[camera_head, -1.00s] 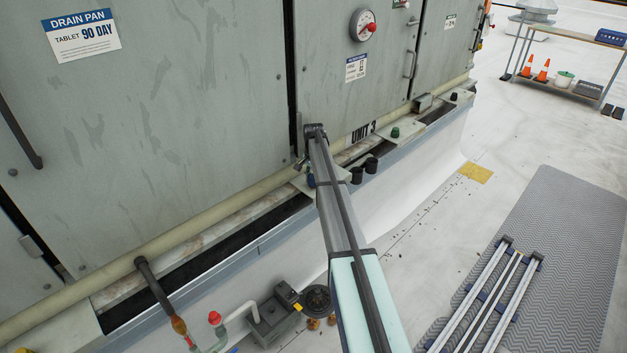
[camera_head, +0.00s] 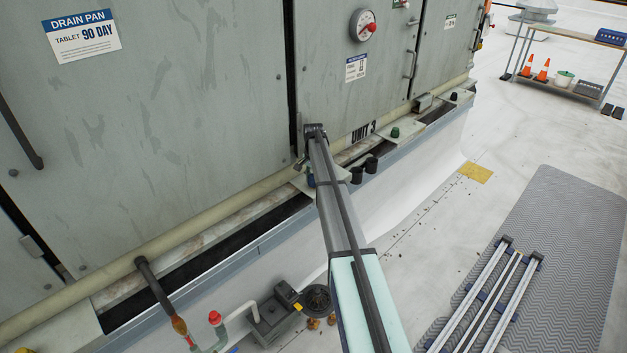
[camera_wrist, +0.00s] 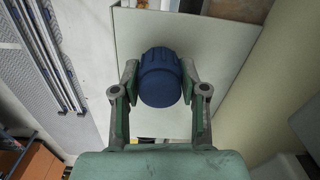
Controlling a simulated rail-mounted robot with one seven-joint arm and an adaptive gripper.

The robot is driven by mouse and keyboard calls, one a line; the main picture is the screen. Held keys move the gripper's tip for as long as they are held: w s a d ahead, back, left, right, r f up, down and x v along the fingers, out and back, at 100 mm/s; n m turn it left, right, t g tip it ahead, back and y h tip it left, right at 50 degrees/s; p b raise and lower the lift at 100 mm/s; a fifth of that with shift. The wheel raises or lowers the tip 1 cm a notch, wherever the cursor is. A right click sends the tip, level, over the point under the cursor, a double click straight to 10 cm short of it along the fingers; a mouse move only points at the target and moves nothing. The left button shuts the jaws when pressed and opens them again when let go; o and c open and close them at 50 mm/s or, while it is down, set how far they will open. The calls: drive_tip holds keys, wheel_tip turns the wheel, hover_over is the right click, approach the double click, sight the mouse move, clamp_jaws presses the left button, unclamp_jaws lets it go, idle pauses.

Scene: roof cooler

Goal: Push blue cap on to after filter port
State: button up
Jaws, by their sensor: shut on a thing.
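A blue cap (camera_wrist: 160,78) with a ribbed rim sits between the fingers of my gripper (camera_wrist: 160,82) in the wrist view. My gripper is shut on the cap, one finger on each side. A pale plate (camera_wrist: 150,30) lies behind the cap. In the head view, a small blue bit of the cap (camera_head: 311,181) shows at the left edge of my arm, over a pale ledge plate (camera_head: 299,183). My arm hides most of the gripper there. The after filter port cannot be seen, so I cannot tell whether the cap touches it.
Two black caps (camera_head: 371,165) stand right of my arm along the ledge. A green cap (camera_head: 395,132) and another black cap (camera_head: 454,96) sit farther along. A pale pipe (camera_head: 200,222) runs along the cabinet's base. The white roof floor (camera_head: 420,225) has open room.

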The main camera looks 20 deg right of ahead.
drive_tip(key=shift+f, duration=0.6)
drive_tip(key=o, duration=0.7)
drive_tip(key=shift+r, duration=0.1)
drive_tip(key=shift+r+p, duration=2.05)
drive_tip(key=shift+r, duration=3.4)
